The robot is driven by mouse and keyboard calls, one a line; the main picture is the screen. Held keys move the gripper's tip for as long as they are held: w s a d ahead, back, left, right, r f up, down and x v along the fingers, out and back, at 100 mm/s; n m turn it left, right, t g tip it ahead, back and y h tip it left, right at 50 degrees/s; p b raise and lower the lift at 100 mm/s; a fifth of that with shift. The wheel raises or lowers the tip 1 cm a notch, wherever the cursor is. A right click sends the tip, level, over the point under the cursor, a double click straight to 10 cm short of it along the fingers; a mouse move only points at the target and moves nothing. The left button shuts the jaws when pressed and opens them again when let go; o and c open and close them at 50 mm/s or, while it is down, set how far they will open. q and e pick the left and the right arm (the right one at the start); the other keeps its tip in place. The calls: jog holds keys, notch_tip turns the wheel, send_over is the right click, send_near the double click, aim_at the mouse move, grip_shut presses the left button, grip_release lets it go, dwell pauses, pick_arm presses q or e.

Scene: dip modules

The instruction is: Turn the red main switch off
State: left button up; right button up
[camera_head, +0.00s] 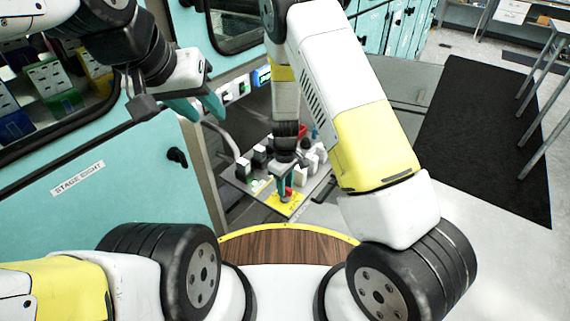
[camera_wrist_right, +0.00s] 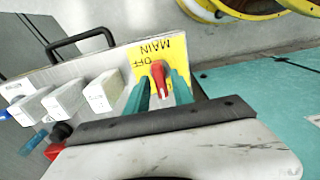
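The red main switch (camera_wrist_right: 160,78) sits on a yellow plate (camera_wrist_right: 143,55) marked MAIN and OFF, which reads upside down in the right wrist view. My right gripper (camera_wrist_right: 161,95) has its teal fingers on either side of the red handle, with a small gap visible, so it looks open around it. In the head view my right gripper (camera_head: 286,183) points down at the switch (camera_head: 288,192) and partly hides it. The handle's exact setting is hard to tell. My left gripper (camera_head: 197,108) is open and empty, up at the left by the cabinet.
The switch panel (camera_head: 240,182) carries several white modules (camera_wrist_right: 103,92) and other coloured parts beside the plate. A black handle (camera_wrist_right: 80,42) stands at the panel's edge. A teal cabinet door (camera_head: 110,200) is at the left. A dark mat (camera_head: 485,130) lies on the floor at the right.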

grip_shut()
jog(key=shift+m, duration=0.3)
jog(key=m, duration=0.3)
jog(key=shift+m, duration=0.3)
jog(key=m, duration=0.3)
jog(key=shift+m, duration=0.3)
jog(key=m, duration=1)
